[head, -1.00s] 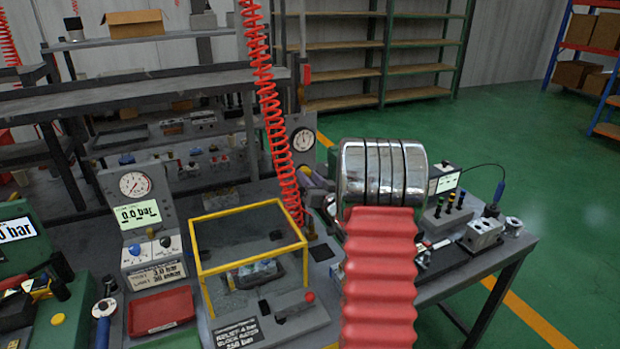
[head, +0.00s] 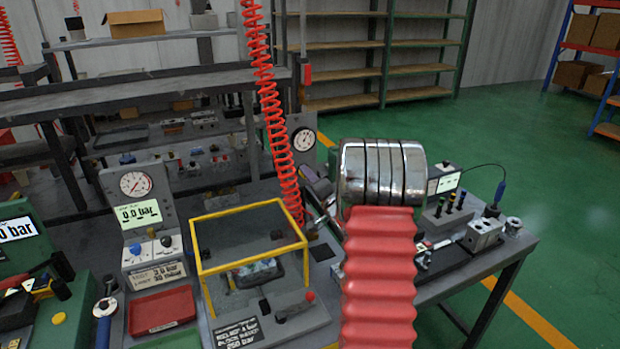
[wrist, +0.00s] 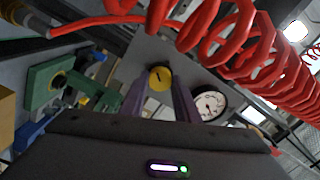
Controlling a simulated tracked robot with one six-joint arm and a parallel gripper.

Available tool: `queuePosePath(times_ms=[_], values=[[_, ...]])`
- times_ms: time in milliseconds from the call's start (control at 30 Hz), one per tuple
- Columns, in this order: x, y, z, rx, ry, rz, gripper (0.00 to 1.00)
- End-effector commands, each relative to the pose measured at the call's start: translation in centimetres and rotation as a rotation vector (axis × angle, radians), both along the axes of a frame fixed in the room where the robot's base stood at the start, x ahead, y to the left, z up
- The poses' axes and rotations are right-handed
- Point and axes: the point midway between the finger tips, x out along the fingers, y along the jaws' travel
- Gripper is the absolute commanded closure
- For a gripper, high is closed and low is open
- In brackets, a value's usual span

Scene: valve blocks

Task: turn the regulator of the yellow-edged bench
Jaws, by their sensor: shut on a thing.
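The regulator's yellow round knob (wrist: 160,77) with a dark mark shows in the wrist view, between the tips of my gripper's two purple-grey fingers (wrist: 161,90). My gripper is shut on this knob. In the head view my gripper (head: 318,186) shows only in part, left of my chrome and red arm links, and the knob is hidden. A round white gauge (head: 303,139) stands on a grey panel just behind it; a gauge also shows right of the fingers in the wrist view (wrist: 209,102). The yellow-edged guard (head: 252,265) stands on the bench to the left.
A red coiled hose (head: 268,110) hangs close beside my gripper and crosses the top of the wrist view. A red tray (head: 161,310) and a 0.0 bar display (head: 138,214) are at left. A metal block (head: 482,234) sits at right. Open green floor lies beyond.

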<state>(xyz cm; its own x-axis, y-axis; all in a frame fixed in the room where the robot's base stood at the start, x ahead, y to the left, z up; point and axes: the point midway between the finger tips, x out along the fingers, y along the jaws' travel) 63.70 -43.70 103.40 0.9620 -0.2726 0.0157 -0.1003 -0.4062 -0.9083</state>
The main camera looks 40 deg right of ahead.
Motion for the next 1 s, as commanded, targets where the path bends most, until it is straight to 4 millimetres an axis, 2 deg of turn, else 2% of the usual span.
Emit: queuePosePath(times_ms=[300,733,767,1000], values=[[-0.18,-0.43,-0.04,0.106,-0.031,-0.009,0.94],[-0.24,-0.53,-0.08,0.115,-0.032,-0.012,0.94],[-0.25,-0.54,-0.08,0.115,-0.032,-0.012,0.7],[-0.16,-0.33,-0.07,0.114,-0.032,-0.007,0.53]])
